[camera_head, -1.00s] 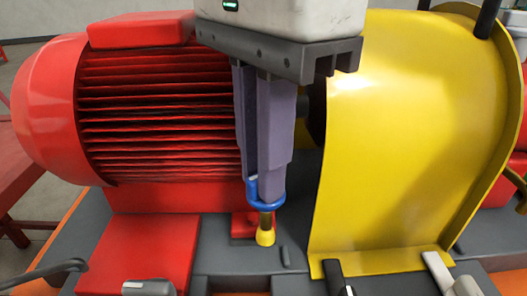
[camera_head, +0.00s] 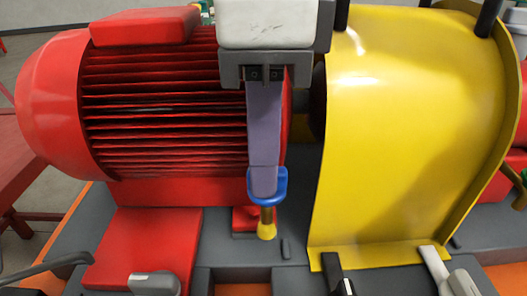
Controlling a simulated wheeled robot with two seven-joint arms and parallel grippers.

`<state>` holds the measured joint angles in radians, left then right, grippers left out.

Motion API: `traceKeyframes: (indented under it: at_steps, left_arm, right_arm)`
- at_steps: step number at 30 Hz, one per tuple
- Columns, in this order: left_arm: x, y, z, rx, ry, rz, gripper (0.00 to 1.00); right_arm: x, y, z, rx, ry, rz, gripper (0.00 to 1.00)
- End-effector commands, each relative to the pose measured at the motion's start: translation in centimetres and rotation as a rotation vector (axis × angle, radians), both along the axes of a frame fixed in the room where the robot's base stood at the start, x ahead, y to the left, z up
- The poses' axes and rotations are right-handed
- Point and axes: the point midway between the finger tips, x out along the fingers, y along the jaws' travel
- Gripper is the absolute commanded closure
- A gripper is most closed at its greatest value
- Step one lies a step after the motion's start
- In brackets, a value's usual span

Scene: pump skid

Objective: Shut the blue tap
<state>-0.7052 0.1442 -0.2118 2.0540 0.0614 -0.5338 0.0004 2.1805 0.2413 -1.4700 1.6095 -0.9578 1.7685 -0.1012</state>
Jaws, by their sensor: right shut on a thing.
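The blue tap (camera_head: 281,187) is a small blue handle on a brass stem with a yellow end (camera_head: 267,229), low in the middle of the view, in front of the red motor. My right gripper (camera_head: 264,185) comes down from above with its purple-grey fingers and is shut on the blue handle. The fingers line up one behind the other, so the far one is mostly hidden. Part of the handle shows around the fingertips. My left gripper is not in the view.
The ribbed red motor (camera_head: 150,110) stands close behind and left of the tap. A large yellow guard (camera_head: 405,130) stands close on the right. Grey levers (camera_head: 154,284) stand at the front edge. The grey base between motor and guard is narrow.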

Motion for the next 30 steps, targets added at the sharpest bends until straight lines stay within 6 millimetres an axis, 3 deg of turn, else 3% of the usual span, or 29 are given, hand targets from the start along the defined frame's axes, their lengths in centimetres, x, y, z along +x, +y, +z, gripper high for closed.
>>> traceKeyframes:
  at_steps: [12,13,14,23,26,30]
  left_arm:
    - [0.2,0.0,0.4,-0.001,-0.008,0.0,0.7]
    - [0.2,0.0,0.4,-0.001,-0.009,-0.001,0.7]
    - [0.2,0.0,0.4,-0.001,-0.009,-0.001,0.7]
    - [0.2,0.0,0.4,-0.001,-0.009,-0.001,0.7]
    - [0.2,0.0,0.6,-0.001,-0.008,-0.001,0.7]
    - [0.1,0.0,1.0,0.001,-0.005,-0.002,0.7]
  right_arm:
    - [0.0,0.0,0.0,0.0,0.0,-0.011,1.0]
    - [0.0,0.0,0.0,0.0,0.0,-0.011,0.84]
    - [0.0,0.0,0.0,0.0,0.0,-0.011,0.8]
    - [0.0,0.0,0.1,0.0,0.0,-0.009,0.8]
    - [0.0,0.1,0.8,0.001,-0.001,-0.009,0.8]
    - [0.0,0.1,3.2,0.003,-0.002,-0.009,0.8]
